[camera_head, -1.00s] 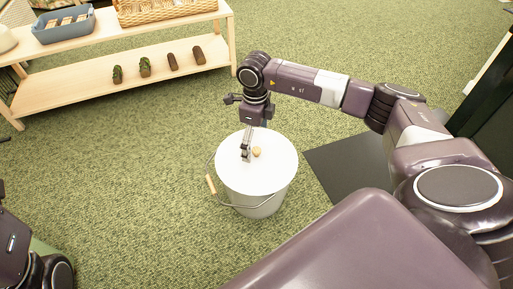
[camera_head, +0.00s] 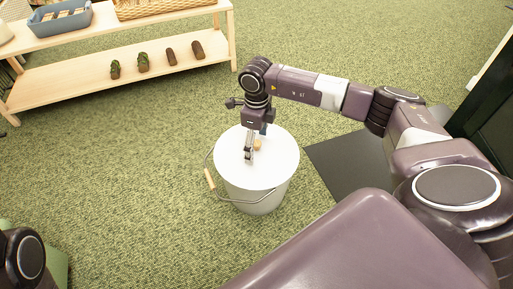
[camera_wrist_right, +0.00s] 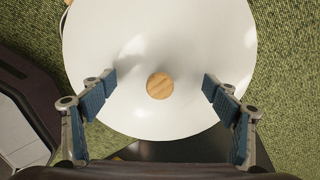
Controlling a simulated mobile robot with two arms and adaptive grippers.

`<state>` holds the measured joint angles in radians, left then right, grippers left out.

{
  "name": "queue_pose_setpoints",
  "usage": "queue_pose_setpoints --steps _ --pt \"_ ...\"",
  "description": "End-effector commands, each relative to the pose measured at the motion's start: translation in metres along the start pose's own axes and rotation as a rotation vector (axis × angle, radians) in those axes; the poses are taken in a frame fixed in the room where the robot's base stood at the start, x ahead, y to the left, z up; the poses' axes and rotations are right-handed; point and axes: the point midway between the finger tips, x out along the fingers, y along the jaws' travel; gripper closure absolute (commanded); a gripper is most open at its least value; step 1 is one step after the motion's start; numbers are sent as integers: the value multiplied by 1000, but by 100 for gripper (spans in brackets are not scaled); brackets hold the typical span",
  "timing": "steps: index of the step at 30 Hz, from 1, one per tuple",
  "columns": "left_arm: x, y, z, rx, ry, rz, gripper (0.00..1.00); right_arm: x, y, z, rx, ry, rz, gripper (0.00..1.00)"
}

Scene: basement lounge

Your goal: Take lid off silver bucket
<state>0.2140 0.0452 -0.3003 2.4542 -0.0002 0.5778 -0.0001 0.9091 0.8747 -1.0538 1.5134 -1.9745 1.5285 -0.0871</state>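The silver bucket (camera_head: 255,197) stands upright on the green carpet, with its wire handle and wooden grip (camera_head: 210,179) hanging at the left side. Its round white lid (camera_head: 277,160) lies on top and has a small wooden knob (camera_wrist_right: 160,86) in the middle. My right gripper (camera_head: 254,156) is above the lid, pointing down. In the right wrist view my right gripper (camera_wrist_right: 159,92) is open, with one finger on each side of the knob and a gap to it on both sides. In the head view the knob is partly hidden by a finger. My left gripper is not visible.
A low wooden shelf (camera_head: 80,93) stands at the upper left, with several small dark items on its lower board and a blue-grey bin (camera_head: 60,20) on top. A dark mat (camera_head: 345,160) lies right of the bucket. Open carpet surrounds the bucket's left and front.

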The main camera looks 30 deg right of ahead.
Motion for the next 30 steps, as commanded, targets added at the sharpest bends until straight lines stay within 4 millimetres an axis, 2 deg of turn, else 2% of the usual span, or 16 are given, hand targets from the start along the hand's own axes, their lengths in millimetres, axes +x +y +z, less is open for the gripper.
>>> queue_pose_setpoints --steps 2,21,30 --pt "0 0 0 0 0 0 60 0 0 0 0 0 0 31" --pt "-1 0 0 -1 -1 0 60 2 0 -1 0 3 0 100" --pt "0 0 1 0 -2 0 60 1 0 -2 0 5 0 100"
